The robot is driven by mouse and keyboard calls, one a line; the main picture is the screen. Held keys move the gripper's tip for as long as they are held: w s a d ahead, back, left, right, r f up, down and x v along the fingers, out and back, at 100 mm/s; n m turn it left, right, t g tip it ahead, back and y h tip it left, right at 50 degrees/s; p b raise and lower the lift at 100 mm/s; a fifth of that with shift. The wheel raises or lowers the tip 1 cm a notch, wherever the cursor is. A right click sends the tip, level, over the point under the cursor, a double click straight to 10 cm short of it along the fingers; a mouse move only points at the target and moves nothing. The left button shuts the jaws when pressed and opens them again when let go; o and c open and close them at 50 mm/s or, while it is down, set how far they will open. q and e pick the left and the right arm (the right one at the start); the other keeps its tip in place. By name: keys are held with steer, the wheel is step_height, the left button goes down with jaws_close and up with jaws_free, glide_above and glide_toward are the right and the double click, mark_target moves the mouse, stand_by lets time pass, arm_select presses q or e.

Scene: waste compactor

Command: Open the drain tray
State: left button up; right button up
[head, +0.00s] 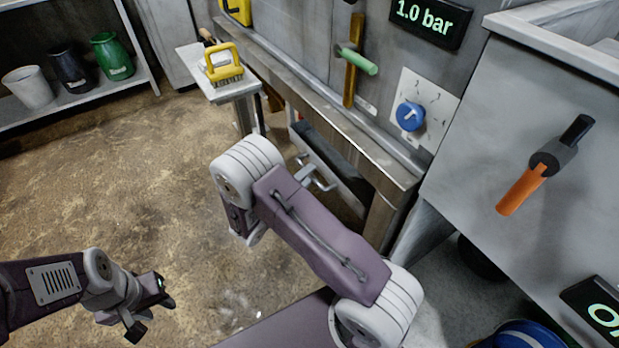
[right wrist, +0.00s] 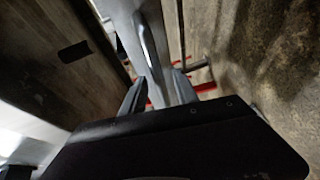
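The drain tray appears to be the dark box (head: 332,160) low under the machine's bench in the head view. My left gripper (head: 152,312) is open and empty over the floor at lower left.
A small side table (head: 235,88) holds a yellow-handled brush (head: 223,64). A green-handled lever (head: 357,60), a blue knob (head: 410,116) and an orange-handled lever (head: 522,190) are on the machine. Buckets (head: 68,70) stand on a shelf at upper left. The floor between is clear.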

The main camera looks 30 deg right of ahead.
steer(key=shift+x, duration=0.85)
steer(key=shift+c, duration=0.4)
jaws_close()
stand_by(0.4)
